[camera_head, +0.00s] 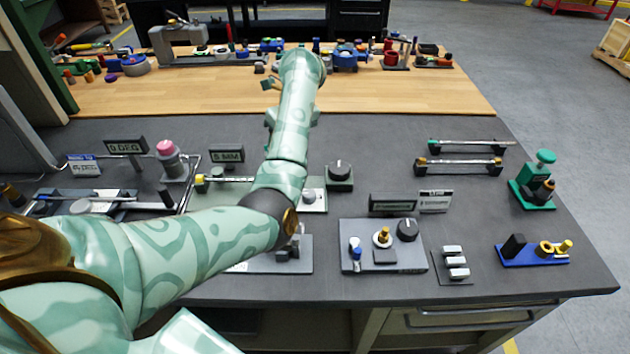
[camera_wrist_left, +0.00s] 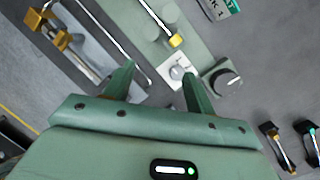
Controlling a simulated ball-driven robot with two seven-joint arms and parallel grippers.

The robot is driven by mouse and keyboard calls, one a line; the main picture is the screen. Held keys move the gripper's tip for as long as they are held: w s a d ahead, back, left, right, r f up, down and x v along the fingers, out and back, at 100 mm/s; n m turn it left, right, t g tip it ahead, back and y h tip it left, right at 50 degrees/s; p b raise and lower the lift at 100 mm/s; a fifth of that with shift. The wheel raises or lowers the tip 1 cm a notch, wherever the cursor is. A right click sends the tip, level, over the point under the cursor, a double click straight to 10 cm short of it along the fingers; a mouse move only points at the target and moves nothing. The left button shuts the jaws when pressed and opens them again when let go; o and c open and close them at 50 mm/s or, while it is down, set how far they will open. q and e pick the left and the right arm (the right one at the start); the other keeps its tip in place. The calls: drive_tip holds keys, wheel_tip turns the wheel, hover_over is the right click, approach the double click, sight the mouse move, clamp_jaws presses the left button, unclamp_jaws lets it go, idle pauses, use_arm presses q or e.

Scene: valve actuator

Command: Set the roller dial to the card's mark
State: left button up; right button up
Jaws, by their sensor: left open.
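In the left wrist view my left gripper (camera_wrist_left: 158,73) is open and empty. Its fingers point towards a pale knob on a small white plate (camera_wrist_left: 178,72), which shows apart from them. A black round dial (camera_wrist_left: 225,78) with a light pointer line sits just to its right. In the head view the dial (camera_head: 340,170) and pale knob (camera_head: 312,196) stand right of my left forearm. I cannot tell which part is the roller dial. A card (camera_wrist_left: 222,8) is cut off at the top, with "K 1" readable. My left fingers are not clear in the head view.
Cards reading "0 DEG" (camera_head: 125,147) and "5 MM" (camera_head: 227,155) stand left of my forearm. A grey panel (camera_head: 350,262) with a black knob (camera_head: 408,229) is near the front edge. Slim rods (camera_head: 458,165) lie to the right.

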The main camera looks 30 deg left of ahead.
sight(309, 193)
use_arm(q)
drive_tip(key=w+d+r+h, duration=0.1)
drive_tip(key=w+d+h, duration=0.1)
drive_tip(key=d+h, duration=0.15)
drive_tip(key=shift+n+t+y, duration=0.3)
drive_tip(key=shift+y, duration=0.05)
drive_tip(key=f+b, duration=0.3)
drive_tip(key=f, duration=0.2)
drive_tip(key=f+b, duration=0.3)
drive_tip(key=f, duration=0.2)
drive_tip(key=f+b, duration=0.3)
drive_tip(key=f, duration=0.3)
drive_tip(key=shift+w+d+b, duration=0.1)
drive_tip(key=shift+d+b, duration=0.25)
drive_tip(key=shift+d, duration=0.05)
use_arm(e)
wheel_tip(309, 193, down, 10)
drive_tip(key=s, duration=0.2)
drive_tip(key=shift+a+r+g, duration=0.15)
drive_tip(key=shift+r+g, duration=0.05)
drive_tip(key=shift+g, duration=0.1)
use_arm(q)
drive_tip(key=c, duration=1)
